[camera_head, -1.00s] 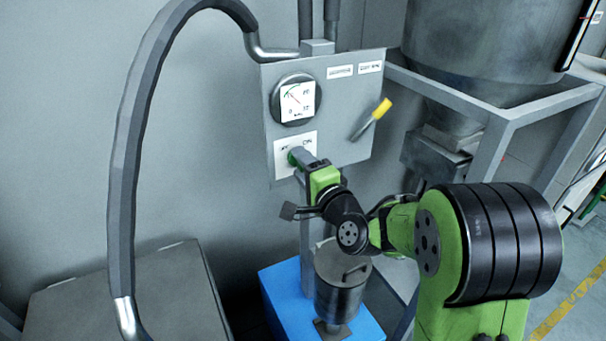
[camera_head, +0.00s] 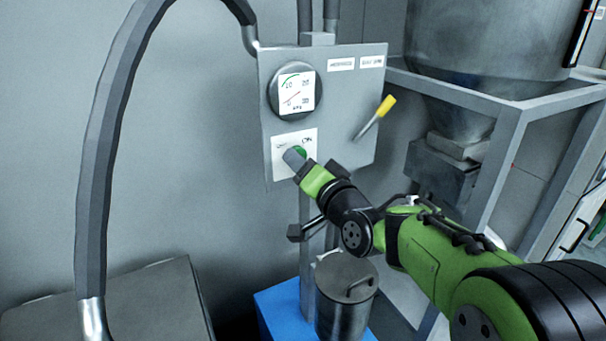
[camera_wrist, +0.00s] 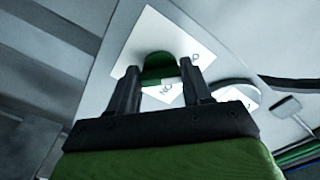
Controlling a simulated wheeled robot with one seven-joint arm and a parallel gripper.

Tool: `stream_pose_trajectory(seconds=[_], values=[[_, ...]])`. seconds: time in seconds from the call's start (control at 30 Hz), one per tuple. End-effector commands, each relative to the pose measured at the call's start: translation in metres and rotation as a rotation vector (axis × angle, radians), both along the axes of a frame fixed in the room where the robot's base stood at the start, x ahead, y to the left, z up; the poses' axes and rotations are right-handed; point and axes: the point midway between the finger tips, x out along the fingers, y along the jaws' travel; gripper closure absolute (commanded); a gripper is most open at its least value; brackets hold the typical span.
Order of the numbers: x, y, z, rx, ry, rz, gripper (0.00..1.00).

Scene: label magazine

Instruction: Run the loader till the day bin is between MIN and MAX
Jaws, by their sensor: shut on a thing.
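A grey control panel (camera_head: 345,80) stands on a post. It carries a round gauge (camera_head: 294,91) with a thin red needle and a white switch label (camera_head: 279,146) reading ON at its right. My gripper (camera_head: 296,160) is at the label, shut on the green switch knob (camera_head: 302,151). In the wrist view the fingers (camera_wrist: 158,78) stand either side of the green knob (camera_wrist: 165,62), against the white label (camera_wrist: 178,28). The fingers hide part of the knob and label. A large grey hopper (camera_head: 480,50) is at the upper right; no MIN or MAX marks are readable.
A yellow-handled lever (camera_head: 375,118) sticks out right of the switch. A lidded metal canister (camera_head: 346,305) stands below my arm by a blue box (camera_head: 280,305). A thick grey hose (camera_head: 98,170) arches at left above a grey box (camera_head: 150,300). A frame (camera_head: 505,150) supports the hopper.

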Motion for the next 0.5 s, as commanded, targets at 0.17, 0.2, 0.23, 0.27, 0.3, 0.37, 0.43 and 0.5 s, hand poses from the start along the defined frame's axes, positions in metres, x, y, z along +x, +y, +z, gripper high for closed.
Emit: stream_pose_trajectory(seconds=[0.17,0.2,0.23,0.27,0.3,0.37,0.43,0.5], values=[[-0.0001,0.0002,-0.0029,-0.023,-0.002,0.001,0.81],[-0.0001,0.0002,-0.0028,-0.026,-0.003,0.001,0.81],[-0.0002,0.0002,-0.0028,-0.027,-0.004,0.001,0.81],[-0.0001,0.0002,-0.0028,-0.028,-0.003,0.001,0.81],[-0.0001,0.0002,-0.0026,-0.029,-0.003,0.001,0.81],[-0.0002,0.0002,-0.0026,-0.029,-0.003,0.001,0.81],[-0.0002,0.0002,-0.0026,-0.029,-0.003,0.001,0.81],[-0.0002,0.0001,-0.0027,-0.028,-0.003,0.001,0.81]])
